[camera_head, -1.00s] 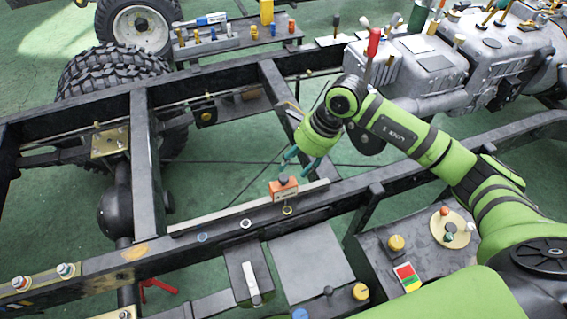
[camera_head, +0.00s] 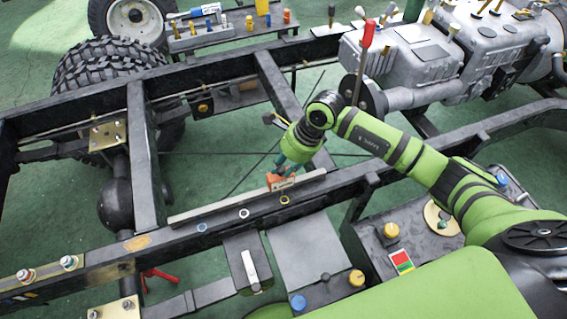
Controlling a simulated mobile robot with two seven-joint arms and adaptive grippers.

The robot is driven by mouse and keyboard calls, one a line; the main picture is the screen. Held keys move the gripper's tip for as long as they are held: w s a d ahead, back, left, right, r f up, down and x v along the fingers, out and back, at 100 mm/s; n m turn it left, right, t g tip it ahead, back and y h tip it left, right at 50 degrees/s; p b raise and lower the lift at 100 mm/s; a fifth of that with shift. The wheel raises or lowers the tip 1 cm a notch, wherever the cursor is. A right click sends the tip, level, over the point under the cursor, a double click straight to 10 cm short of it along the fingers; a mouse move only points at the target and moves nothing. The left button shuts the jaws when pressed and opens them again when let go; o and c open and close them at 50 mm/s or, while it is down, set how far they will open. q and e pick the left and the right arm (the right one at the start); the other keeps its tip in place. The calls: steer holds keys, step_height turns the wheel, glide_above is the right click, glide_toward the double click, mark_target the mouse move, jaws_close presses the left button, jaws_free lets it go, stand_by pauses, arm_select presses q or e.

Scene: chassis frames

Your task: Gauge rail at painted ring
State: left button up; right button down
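The orange gauge block (camera_head: 281,182) sits on the light strip along the top of the near chassis rail (camera_head: 330,187). Three painted rings mark the rail's side: a blue one (camera_head: 202,227), a white one (camera_head: 244,213) and a yellow one (camera_head: 284,200). The yellow ring is just below the gauge. My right gripper (camera_head: 284,165) has its teal fingers down at the top of the gauge, hiding the gauge's dark knob. Whether the fingers are closed on it is too small to tell. My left gripper is out of view.
Below the rail are a grey panel (camera_head: 305,250), a box with a white handle (camera_head: 247,271) and a panel with a yellow knob (camera_head: 391,230). The grey engine (camera_head: 430,60) stands behind my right arm. A cross member (camera_head: 277,88) is behind the gripper.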

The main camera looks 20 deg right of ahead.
steer(key=shift+a, duration=0.15)
steer(key=a+b, duration=0.3)
steer(key=a, duration=0.8)
steer(key=shift+s+a+b, duration=0.1)
steer(key=shift+a+b, duration=0.1)
steer(key=shift+b, duration=0.2)
steer(key=shift+a, duration=0.25)
steer(key=shift+r, duration=0.1)
steer(key=c, duration=1)
jaws_free()
